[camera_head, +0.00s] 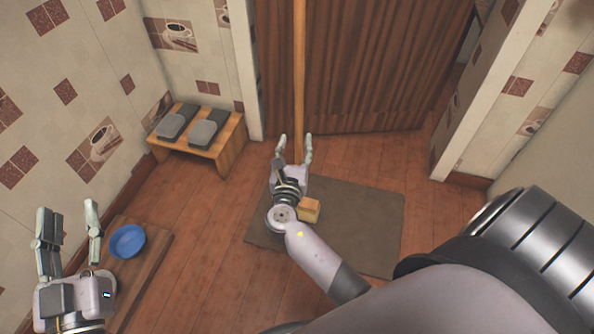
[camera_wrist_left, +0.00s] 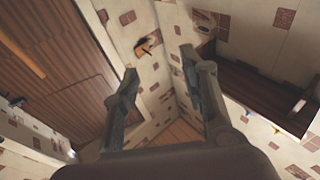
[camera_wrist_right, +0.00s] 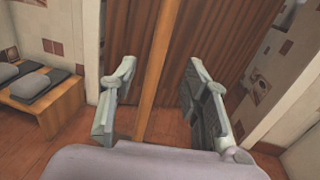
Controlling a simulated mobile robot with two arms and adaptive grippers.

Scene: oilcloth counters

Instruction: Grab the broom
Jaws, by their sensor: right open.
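The broom's long wooden handle (camera_head: 299,75) stands upright in front of the brown curtain. A yellowish block (camera_head: 309,209), seemingly the broom's head, rests on the grey mat below it. My right gripper (camera_head: 295,148) is open, with the handle between or just beyond its fingers. In the right wrist view the handle (camera_wrist_right: 155,70) runs between the two open fingers, with a gap on both sides. My left gripper (camera_head: 68,228) is open and empty at the lower left, away from the broom. In the left wrist view its fingers (camera_wrist_left: 163,85) are spread with nothing between them.
A blue bowl (camera_head: 127,241) sits on a low wooden board (camera_head: 147,270) near my left gripper. The grey mat (camera_head: 370,225) lies on the wooden floor. A wall edge (camera_head: 470,90) stands on the right.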

